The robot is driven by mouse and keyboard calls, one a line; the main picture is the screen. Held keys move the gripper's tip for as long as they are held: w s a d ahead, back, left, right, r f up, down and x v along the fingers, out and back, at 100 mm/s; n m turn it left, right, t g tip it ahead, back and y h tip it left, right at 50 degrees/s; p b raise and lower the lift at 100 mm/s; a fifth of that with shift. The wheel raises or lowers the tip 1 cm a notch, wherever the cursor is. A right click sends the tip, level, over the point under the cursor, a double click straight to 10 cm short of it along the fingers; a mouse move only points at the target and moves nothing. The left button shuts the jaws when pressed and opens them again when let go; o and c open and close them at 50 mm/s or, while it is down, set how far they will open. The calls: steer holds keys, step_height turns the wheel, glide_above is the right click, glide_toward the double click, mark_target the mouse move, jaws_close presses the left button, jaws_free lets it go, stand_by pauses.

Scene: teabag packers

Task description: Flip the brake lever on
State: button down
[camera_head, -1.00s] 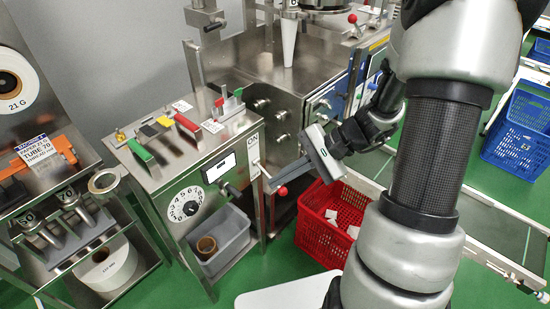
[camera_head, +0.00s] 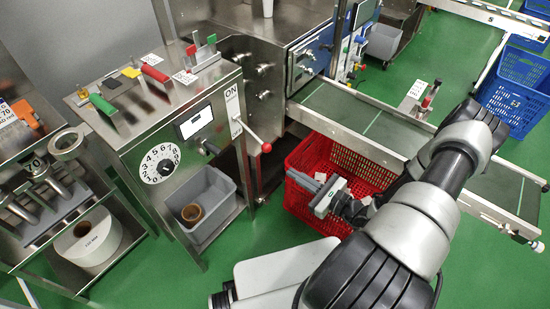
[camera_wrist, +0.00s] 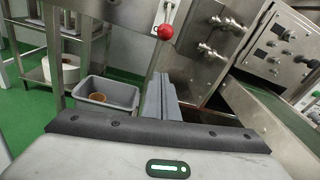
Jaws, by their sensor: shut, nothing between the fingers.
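The brake lever (camera_head: 250,133) is a thin metal rod with a red ball at its end. It sits on the side of the steel cabinet, just below a white "ON" label (camera_head: 231,97), and slants down to the right. Its red ball (camera_wrist: 165,32) shows at the top of the wrist view. My gripper (camera_head: 293,177) is to the lower right of the lever, apart from it, over the near left part of the red basket. Its grey fingers (camera_wrist: 158,80) are shut with nothing between them and point towards the cabinet side below the ball.
The steel cabinet (camera_head: 130,118) carries a dial, a display and coloured handles. A grey bin (camera_head: 232,207) with a brown roll stands under it. The red basket (camera_head: 300,208) is under my gripper. A conveyor (camera_head: 400,138) runs behind my arm. Green floor is open in front.

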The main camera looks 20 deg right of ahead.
stand_by(0.3)
steer(key=b+x, duration=0.1)
steer(key=x, duration=0.9)
steer(key=shift+s+r, duration=0.3)
steer(key=shift+r, duration=0.65)
steer(key=shift+s+r, duration=0.3)
steer(key=shift+r, duration=0.65)
steer(key=shift+r, duration=0.15)
